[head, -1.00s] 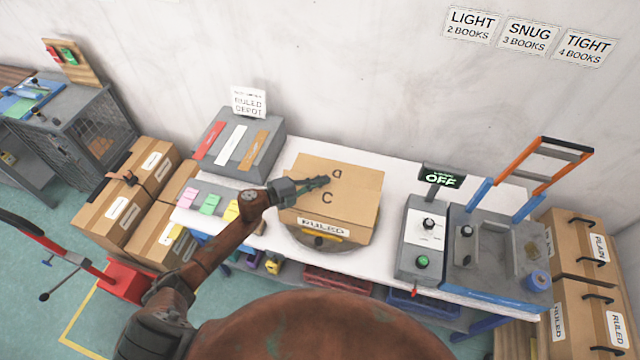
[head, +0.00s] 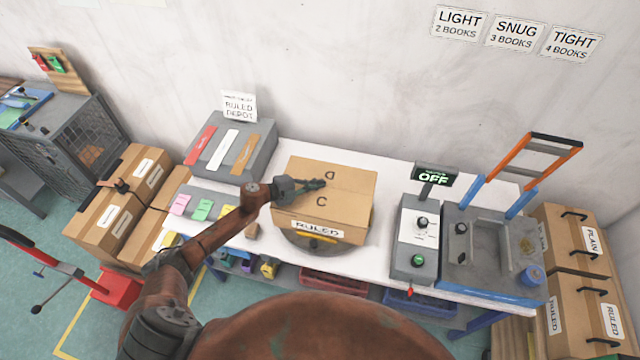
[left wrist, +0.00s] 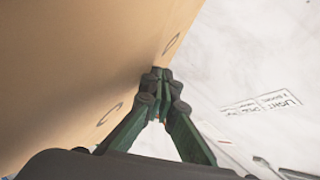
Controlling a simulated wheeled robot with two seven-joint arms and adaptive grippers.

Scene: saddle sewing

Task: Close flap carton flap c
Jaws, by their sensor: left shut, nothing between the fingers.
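The carton (head: 345,222) stands on a round turntable (head: 290,238) on the white table, its front labelled RULED. Its top shows flap c (head: 322,201), marked C, nearer me, and the flap marked D (head: 330,174) behind it. Both flaps lie flat or nearly so. My left gripper (head: 322,184) is shut and empty, low over the top around the line between the two letters. In the left wrist view the shut fingertips (left wrist: 160,75) are close to the carton top (left wrist: 70,60), between the two letters; whether they touch cannot be told. My right gripper is out of view.
A grey box with coloured strips (head: 232,148) stands left of the carton. Bare table (head: 385,165) lies between.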

